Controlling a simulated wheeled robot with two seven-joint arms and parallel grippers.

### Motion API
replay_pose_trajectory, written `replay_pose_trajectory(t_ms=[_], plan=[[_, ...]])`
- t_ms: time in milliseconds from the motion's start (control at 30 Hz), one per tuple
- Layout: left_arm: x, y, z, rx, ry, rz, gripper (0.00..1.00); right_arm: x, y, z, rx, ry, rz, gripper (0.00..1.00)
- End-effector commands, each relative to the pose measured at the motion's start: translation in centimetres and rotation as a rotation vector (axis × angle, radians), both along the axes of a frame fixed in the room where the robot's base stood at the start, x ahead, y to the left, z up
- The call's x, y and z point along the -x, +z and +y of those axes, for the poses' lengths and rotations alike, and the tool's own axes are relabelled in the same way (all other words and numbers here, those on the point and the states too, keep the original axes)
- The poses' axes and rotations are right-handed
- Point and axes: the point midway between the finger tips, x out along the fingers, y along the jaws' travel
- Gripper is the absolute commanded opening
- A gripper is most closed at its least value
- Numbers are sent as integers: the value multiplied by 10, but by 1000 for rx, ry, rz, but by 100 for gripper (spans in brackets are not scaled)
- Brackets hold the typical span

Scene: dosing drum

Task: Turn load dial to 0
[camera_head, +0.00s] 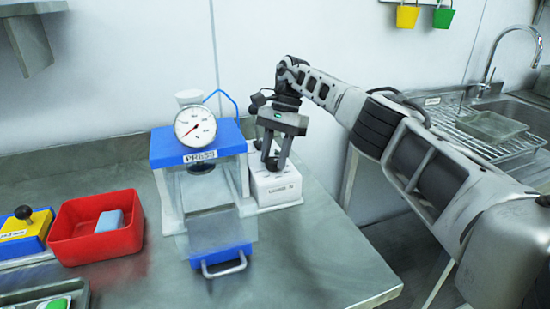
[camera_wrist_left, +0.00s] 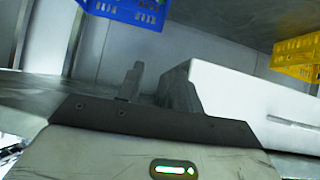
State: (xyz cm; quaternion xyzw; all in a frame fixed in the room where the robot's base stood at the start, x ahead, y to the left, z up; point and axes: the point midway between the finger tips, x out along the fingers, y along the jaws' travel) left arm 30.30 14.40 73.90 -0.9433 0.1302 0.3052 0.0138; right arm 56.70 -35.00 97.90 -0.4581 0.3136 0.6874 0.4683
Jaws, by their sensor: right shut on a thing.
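A white box (camera_head: 276,190) with a small dark label stands at the right side of the blue-topped press (camera_head: 197,155). My right gripper (camera_head: 272,164) points down over the box's top and is shut on the load dial there. The dial is mostly hidden by the fingers, and I cannot read its setting. A round white gauge (camera_head: 195,126) with a red needle sits on top of the press; its numbers are too small to read. In the left wrist view, my left gripper (camera_wrist_left: 152,85) has its fingers apart with nothing seen between them.
A red bin (camera_head: 70,247) with a blue block stands left of the press. A yellow and blue box (camera_head: 22,236) with a black knob is at the far left. The table front right is clear. A sink with a drying rack (camera_head: 480,130) lies to the right.

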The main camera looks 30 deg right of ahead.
Motion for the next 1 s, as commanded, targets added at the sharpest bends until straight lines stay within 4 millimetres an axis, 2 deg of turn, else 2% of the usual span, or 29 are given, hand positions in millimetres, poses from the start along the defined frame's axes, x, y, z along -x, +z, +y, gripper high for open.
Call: replay_pose_trajectory(t_ms=[400,1000], plan=[[1,-2,-4,28,10,-6,36,0,0,0,3,136,-2,11],[0,-4,-4,35,14,-6,36,1,0,0,4,193,1,11]])
